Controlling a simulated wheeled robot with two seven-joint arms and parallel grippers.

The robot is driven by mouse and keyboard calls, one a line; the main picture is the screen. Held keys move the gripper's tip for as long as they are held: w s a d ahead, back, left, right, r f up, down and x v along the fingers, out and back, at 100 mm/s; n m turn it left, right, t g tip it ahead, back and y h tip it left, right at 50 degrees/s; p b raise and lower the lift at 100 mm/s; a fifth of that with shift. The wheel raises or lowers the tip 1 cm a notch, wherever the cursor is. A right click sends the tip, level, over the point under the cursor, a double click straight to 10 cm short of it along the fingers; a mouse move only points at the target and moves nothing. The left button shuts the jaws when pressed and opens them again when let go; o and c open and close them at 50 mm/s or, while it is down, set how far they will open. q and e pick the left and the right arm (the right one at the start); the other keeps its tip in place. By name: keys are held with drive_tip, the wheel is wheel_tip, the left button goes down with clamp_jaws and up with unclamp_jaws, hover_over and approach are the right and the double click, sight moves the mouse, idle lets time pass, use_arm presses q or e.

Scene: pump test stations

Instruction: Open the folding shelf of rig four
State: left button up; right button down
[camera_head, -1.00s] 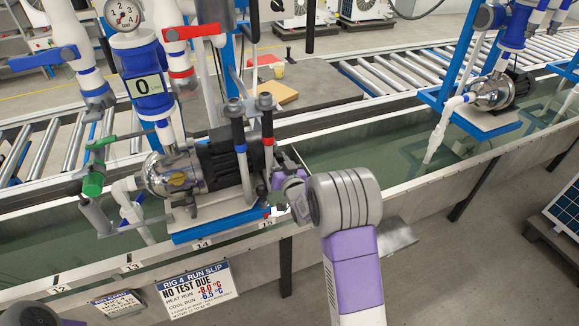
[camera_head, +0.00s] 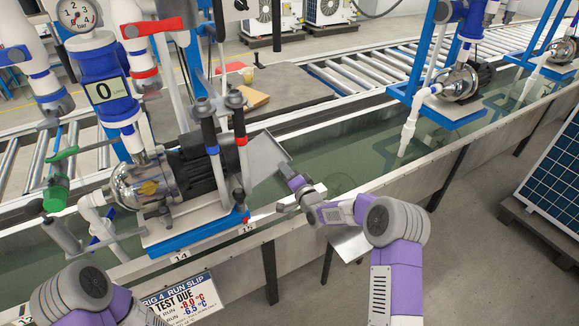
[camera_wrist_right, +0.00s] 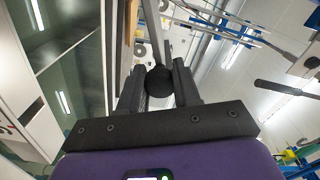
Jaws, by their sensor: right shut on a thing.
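Rig four's pump unit (camera_head: 165,180) stands on a blue-edged base at left in the head view, over the water trough. A thin grey metal panel (camera_head: 265,152), which looks like the folding shelf, sticks out beside the pump's right end, tilted over the trough. My right gripper (camera_head: 283,168) is at the panel's near right edge. In the right wrist view its two dark fingers (camera_wrist_right: 160,85) are shut on a round black knob (camera_wrist_right: 160,78). The panel's hinge is hidden. Only my left arm shows at lower left; its gripper is out of view.
The trough's front wall (camera_head: 350,200) runs between my arms and the rig. Another pump rig (camera_head: 455,85) stands farther right. A solar panel (camera_head: 550,170) is at far right.

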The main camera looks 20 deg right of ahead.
drive_tip(key=f+m, duration=0.1)
drive_tip(key=d+f+m, duration=0.1)
drive_tip(key=f, duration=0.1)
drive_tip(key=shift+w, duration=0.15)
drive_tip(key=shift+f+m, duration=1.1)
drive_tip(key=shift+f, duration=0.1)
drive_tip(key=c, duration=0.8)
unclamp_jaws()
drive_tip(key=shift+f, duration=0.1)
drive_tip(key=p+v, duration=0.2)
drive_tip(key=v, duration=0.5)
drive_tip(key=shift+s, duration=0.25)
drive_tip(key=shift+d, duration=0.1)
